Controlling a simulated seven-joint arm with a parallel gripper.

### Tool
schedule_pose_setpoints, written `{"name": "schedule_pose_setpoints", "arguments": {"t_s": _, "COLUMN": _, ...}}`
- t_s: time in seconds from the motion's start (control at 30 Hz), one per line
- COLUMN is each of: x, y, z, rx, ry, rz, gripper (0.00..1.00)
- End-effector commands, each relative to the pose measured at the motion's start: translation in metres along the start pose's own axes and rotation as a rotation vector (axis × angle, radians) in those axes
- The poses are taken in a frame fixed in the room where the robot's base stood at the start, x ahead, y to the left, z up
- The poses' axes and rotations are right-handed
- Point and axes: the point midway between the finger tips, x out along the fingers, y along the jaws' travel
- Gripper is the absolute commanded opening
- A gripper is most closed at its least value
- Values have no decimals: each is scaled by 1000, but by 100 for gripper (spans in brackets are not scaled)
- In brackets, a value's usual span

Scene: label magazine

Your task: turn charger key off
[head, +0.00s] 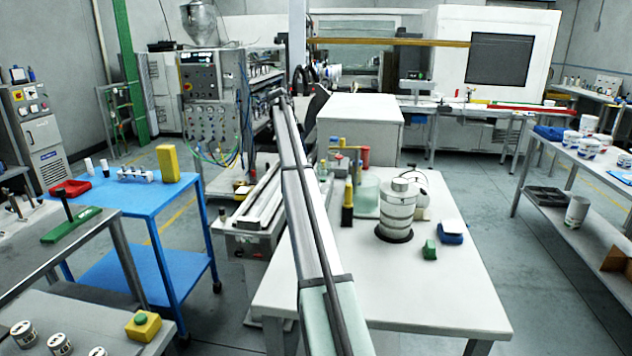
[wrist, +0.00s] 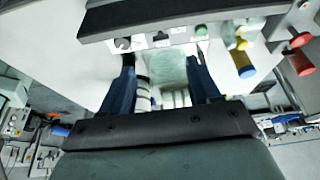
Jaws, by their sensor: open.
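My gripper (wrist: 161,54) shows in the wrist view with its two dark blue fingers apart and nothing clearly held between them. Beyond the fingertips, along the top of the wrist view, is a pale panel (wrist: 145,42) with a dark edge. It carries a round black knob (wrist: 122,44) and other small dark fittings; I cannot tell which, if any, is the charger key or how it is turned. I cannot make out my gripper in the head view.
A blue cart (head: 140,200) stands left. The table's front right is clear.

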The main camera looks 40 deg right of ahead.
Motion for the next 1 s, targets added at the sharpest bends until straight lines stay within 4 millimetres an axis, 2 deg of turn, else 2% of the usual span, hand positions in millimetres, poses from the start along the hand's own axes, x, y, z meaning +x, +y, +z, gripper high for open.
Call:
{"name": "schedule_pose_setpoints", "arguments": {"t_s": 0.13, "x": 0, "y": -1, "z": -10, "rx": 26, "ry": 10, "rz": 8, "gripper": 62}}
{"name": "schedule_pose_setpoints", "arguments": {"t_s": 0.27, "x": 15, "y": 0, "z": -10, "rx": 25, "ry": 10, "rz": 7, "gripper": 62}}
{"name": "schedule_pose_setpoints", "arguments": {"t_s": 0.7, "x": 91, "y": 1, "z": -10, "rx": 22, "ry": 9, "rz": 7, "gripper": 62}}
{"name": "schedule_pose_setpoints", "arguments": {"t_s": 1.0, "x": 126, "y": 0, "z": -10, "rx": 21, "ry": 8, "rz": 5, "gripper": 62}}
